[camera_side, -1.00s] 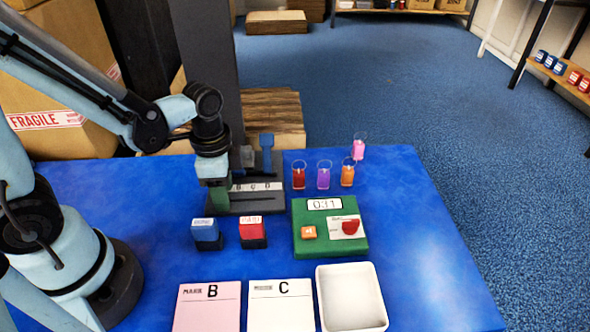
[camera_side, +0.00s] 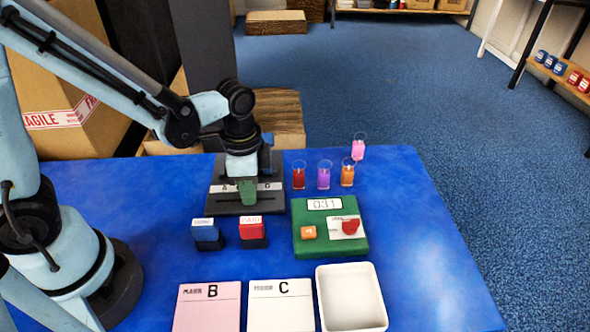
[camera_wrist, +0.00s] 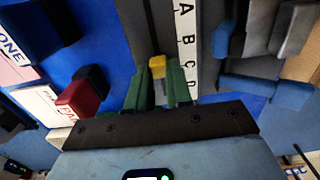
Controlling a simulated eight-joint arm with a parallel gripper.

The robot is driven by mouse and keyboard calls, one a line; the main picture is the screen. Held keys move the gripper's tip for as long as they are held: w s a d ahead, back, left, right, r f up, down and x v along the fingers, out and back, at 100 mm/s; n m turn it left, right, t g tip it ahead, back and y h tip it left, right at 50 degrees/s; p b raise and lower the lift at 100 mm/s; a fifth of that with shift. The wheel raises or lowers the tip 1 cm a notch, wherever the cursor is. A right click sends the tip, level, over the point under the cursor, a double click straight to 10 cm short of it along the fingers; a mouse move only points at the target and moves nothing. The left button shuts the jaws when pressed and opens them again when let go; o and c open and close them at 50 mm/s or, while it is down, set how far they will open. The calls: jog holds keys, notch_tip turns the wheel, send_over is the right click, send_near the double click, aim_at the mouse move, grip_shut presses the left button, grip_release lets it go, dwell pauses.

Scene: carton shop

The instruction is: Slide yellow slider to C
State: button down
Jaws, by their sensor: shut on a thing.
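The yellow slider (camera_wrist: 156,67) shows as a small yellow block in the wrist view, at the tips of my gripper's green fingers (camera_wrist: 158,84). My gripper (camera_side: 247,192) is shut on it, over the dark slider base (camera_side: 220,208). The white letter strip (camera_wrist: 187,42) runs beside the slider with A, B, C and D. In the wrist view the slider lies roughly level with C; exact alignment is hard to tell. In the side view my gripper hides the slider and the strip's middle, leaving A and D visible at either side.
Blue (camera_side: 205,230) and red (camera_side: 251,229) blocks stand in front of the base. A green timer box (camera_side: 310,240), a white tray (camera_side: 378,317) and cards B (camera_side: 210,310) and C (camera_side: 282,312) lie nearby. Several small glasses (camera_side: 324,178) stand to the right.

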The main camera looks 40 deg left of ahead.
jog(key=shift+w+d, duration=0.35)
jog(key=c, duration=1)
grip_release()
jog(key=shift+r, duration=0.1)
notch_tip(320, 180, up, 12)
